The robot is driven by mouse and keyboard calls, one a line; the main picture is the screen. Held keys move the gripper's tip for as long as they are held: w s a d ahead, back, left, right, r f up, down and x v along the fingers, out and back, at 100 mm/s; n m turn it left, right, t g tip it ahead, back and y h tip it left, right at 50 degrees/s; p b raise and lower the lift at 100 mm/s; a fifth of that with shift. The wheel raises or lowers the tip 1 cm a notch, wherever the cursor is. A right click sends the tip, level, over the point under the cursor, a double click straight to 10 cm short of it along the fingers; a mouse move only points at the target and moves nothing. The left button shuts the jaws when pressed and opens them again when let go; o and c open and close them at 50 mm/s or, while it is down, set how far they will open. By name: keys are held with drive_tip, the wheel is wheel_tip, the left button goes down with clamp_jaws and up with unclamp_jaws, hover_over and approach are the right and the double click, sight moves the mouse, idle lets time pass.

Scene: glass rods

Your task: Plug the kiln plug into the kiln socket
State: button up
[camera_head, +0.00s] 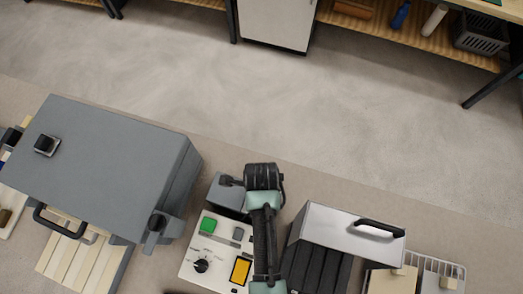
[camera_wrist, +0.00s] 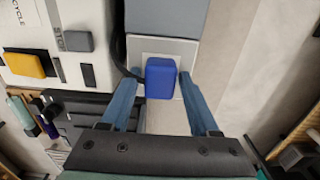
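The blue kiln plug (camera_wrist: 161,78) shows in the wrist view in front of a white plate (camera_wrist: 185,48) on a grey box, with a dark cable at its left. I cannot tell whether this plate is the kiln socket or whether the plug is seated. My gripper (camera_wrist: 158,88) is open, with one blue finger on each side of the plug; a narrow gap shows at the left finger. In the head view my arm hides the plug and my fingers.
A control panel (camera_head: 190,270) with green and yellow buttons and a knob is beside my arm. A large grey box with a handle (camera_head: 110,150) stands left. A silver-lidded unit (camera_head: 340,232) stands close on the right. The floor beyond the worktop is clear.

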drive_tip(key=shift+o, duration=0.9)
drive_tip(key=shift+r, duration=0.1)
wheel_tip(320, 180, up, 13)
drive_tip(key=b, duration=0.1)
